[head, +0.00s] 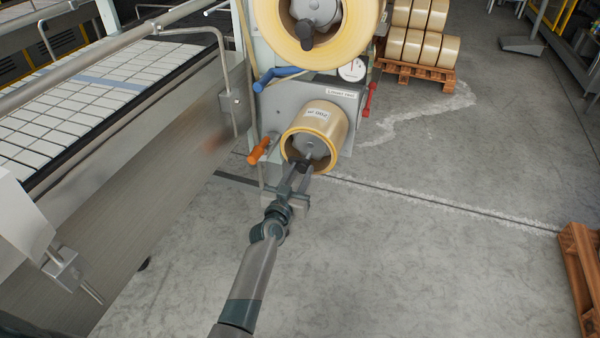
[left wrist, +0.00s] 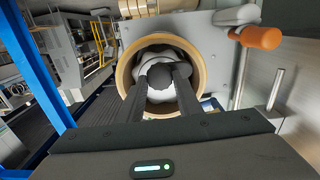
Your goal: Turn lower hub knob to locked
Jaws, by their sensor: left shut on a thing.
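The lower hub (head: 312,148) is a grey disc inside a tan tape roll (head: 332,118), on a grey panel labelled as the lower reel. Its dark knob (left wrist: 160,75) sticks out from the hub's middle. My left gripper (head: 301,166) reaches up to the hub from below, its two fingers shut on the knob. In the left wrist view the fingers lie on either side of the round knob, in front of the hub and the roll's ring (left wrist: 124,70). The fingers cover part of the hub. I cannot read whether the knob is locked. My right gripper is not in view.
An orange handle (head: 259,151) sticks out just left of the roll, and a blue handle (head: 278,77) is above it. A red lever (head: 368,99) is at the panel's right edge. A larger upper roll (head: 356,40) hangs above.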

